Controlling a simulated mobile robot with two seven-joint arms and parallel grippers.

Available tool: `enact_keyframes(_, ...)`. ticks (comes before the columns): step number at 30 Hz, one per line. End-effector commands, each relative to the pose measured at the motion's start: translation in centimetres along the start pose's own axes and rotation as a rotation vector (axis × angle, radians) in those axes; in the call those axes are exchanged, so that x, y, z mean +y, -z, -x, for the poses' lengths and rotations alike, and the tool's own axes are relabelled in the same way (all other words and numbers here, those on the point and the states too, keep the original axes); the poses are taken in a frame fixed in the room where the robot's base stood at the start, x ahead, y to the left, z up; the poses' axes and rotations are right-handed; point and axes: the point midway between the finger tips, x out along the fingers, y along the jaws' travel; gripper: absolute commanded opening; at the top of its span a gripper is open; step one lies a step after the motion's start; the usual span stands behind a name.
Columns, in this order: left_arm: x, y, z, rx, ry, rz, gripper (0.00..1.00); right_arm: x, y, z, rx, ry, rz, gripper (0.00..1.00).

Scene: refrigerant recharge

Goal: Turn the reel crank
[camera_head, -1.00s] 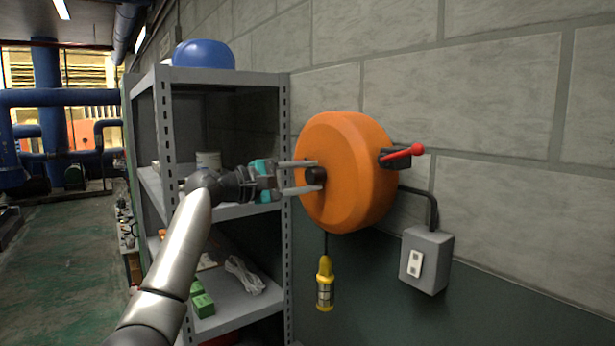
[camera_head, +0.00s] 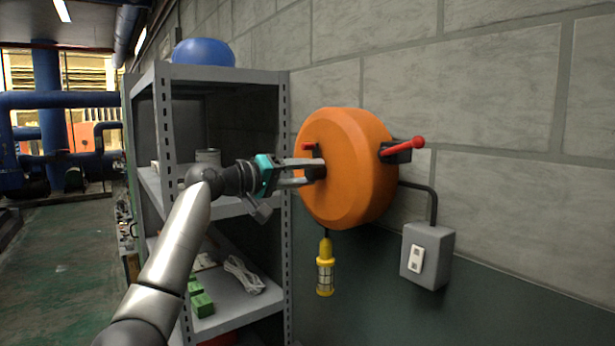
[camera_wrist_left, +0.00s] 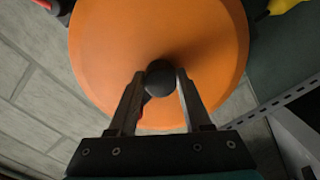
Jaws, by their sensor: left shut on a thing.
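The orange round reel (camera_head: 340,190) is mounted on the block wall, and its face fills the middle of the left wrist view (camera_wrist_left: 160,40). My left gripper (camera_head: 318,170) reaches in from the left and is shut on the dark crank knob at the reel's face. In the left wrist view the black round knob (camera_wrist_left: 160,78) sits between the two fingertips. The crank's arm is mostly hidden. A small red part (camera_head: 309,147) shows just above the fingers. The yellow caged lamp (camera_head: 325,270) hangs close below the reel. My right gripper is out of view.
A red-handled lever (camera_head: 405,147) sticks out at the reel's right. A grey switch box (camera_head: 427,255) is on the wall below it. A grey metal shelf (camera_head: 240,78) with a blue rounded object (camera_head: 203,53) on top stands close behind my left arm.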

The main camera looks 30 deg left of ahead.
Motion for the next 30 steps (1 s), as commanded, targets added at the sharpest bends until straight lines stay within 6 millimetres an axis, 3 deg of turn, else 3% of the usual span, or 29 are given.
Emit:
enact_keyframes(12,-0.01,0.08,0.03,0.007,0.004,-0.187,0.0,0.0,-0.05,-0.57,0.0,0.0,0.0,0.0)
enact_keyframes(28,0.12,0.2,0.07,0.011,0.003,-0.211,0.0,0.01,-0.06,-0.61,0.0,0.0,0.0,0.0)
enact_keyframes(29,0.12,0.21,0.07,0.011,0.003,-0.211,0.5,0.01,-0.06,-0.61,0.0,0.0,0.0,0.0)
enact_keyframes(30,0.13,0.21,0.08,0.011,0.002,-0.211,0.55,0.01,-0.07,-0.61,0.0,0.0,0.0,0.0)
